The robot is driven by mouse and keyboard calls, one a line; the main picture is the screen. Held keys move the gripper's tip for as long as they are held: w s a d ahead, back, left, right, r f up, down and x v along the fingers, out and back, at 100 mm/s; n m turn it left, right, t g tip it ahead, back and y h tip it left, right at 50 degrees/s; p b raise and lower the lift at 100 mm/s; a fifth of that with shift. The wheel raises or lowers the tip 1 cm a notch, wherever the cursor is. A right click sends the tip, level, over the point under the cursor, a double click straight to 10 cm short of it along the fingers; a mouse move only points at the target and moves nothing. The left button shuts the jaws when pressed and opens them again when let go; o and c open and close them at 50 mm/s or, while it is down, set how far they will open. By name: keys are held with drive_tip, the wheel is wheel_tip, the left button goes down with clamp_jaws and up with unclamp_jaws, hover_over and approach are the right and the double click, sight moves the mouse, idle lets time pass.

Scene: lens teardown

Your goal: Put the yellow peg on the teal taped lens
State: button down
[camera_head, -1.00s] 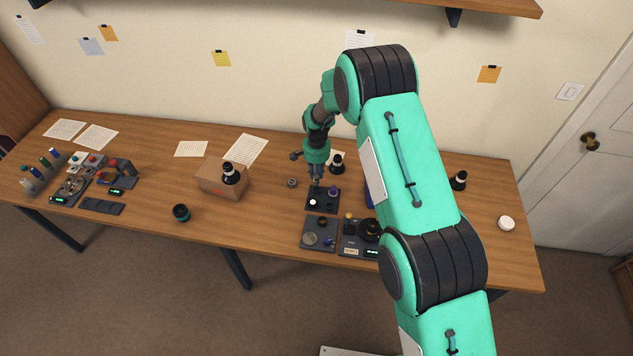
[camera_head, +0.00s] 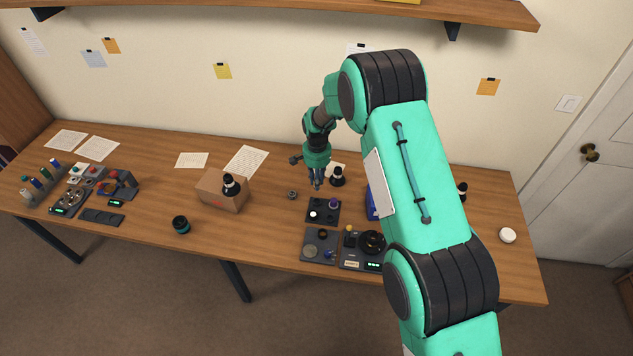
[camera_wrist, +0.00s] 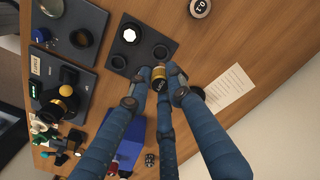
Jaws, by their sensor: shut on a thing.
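My gripper (camera_head: 317,186) is above the back edge of the black peg tray (camera_head: 322,221). In the wrist view its blue fingers (camera_wrist: 161,72) are closed around a small yellow peg (camera_wrist: 160,79) with a dark end. The peg is too small to make out in the head view. The teal taped lens (camera_head: 181,226), a short black cylinder with a teal band, stands alone near the table's front edge, well left of my gripper. I cannot make it out in the wrist view.
A small round part (camera_head: 292,195) lies left of the gripper.

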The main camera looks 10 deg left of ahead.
idle(0.3)
drive_tip(key=s+a+b, duration=0.2)
drive_tip(key=s+a, duration=1.3)
drive_tip(key=a, duration=0.4)
drive_tip(key=s+a+b, duration=0.3)
drive_tip(key=s+a, duration=1.2)
drive_tip(key=a, duration=0.3)
drive_tip(key=shift+s+a+r, duration=0.4)
drive_tip(key=shift+r, duration=0.05)
drive_tip(key=shift+w+a+f, duration=0.25)
drive_tip(key=shift+w+a, duration=1.2)
drive_tip(key=shift+a, duration=0.7)
drive_tip(key=shift+w+a+f, duration=0.25)
drive_tip(key=shift+w+a, duration=1.2)
drive_tip(key=shift+a, duration=0.75)
drive_tip(key=shift+w+a+f, duration=0.25)
drive_tip(key=shift+w+a, duration=1.2)
drive_tip(key=shift+a, duration=0.7)
drive_tip(key=shift+a, duration=0.1)
